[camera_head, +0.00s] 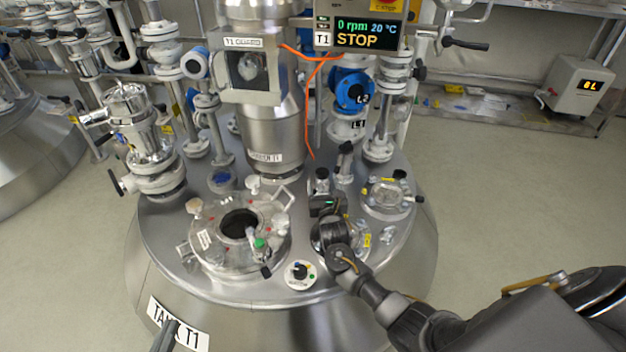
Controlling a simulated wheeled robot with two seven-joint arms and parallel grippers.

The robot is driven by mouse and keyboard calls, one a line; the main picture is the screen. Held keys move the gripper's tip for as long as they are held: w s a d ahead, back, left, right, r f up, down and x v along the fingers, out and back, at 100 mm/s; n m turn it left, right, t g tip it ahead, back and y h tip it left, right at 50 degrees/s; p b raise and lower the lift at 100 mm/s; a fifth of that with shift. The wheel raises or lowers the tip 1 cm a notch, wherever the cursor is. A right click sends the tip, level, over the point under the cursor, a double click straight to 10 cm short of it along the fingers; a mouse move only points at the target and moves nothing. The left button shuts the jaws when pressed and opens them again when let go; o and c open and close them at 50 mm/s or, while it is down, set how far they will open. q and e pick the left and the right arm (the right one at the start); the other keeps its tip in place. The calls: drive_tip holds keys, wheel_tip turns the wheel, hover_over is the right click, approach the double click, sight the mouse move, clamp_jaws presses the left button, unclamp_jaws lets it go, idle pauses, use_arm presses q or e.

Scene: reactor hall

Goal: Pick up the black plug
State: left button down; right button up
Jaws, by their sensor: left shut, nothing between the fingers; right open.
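A small black-topped fitting (321,174) stands upright on the tank lid, just beyond my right gripper (323,197); it may be the black plug, but I cannot tell for sure. My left gripper (172,335) shows only as dark tips at the bottom edge, in front of the tank label, shut and empty.
The steel tank lid (170,235) carries an open round port (238,223) with clamps and a green-tipped handle, a white disc with a black knob (300,272), and a sight glass (388,195). Valves and a central column crowd the back. An orange cable (308,110) hangs there.

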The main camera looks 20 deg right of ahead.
sight(321, 169)
drive_tip(key=shift+b+x, duration=0.4)
drive_tip(key=shift+x, duration=0.65)
drive_tip(key=shift+w+d, duration=0.1)
drive_tip(key=shift+w, duration=0.2)
drive_tip(key=b+x, duration=0.2)
drive_tip(key=x, duration=0.1)
drive_tip(key=shift+w+d, duration=0.25)
drive_tip(key=shift+w, duration=0.05)
drive_tip(key=shift+w+d+r, duration=0.1)
drive_tip(key=shift+w+d, duration=0.05)
drive_tip(key=shift+w, duration=0.35)
use_arm(q)
wheel_tip(321, 169, up, 9)
drive_tip(key=s+d+m+t+h, duration=0.1)
drive_tip(key=t+h, duration=0.3)
drive_tip(key=t, duration=0.1)
drive_tip(key=shift+s+d+t+h, duration=0.3)
drive_tip(key=shift+d+t+h, duration=0.05)
drive_tip(key=shift+t+h, duration=0.05)
drive_tip(key=shift+f, duration=0.1)
use_arm(e)
drive_tip(key=shift+c, duration=0.5)
drive_tip(key=c, duration=1.1)
drive_tip(key=shift+r, duration=0.1)
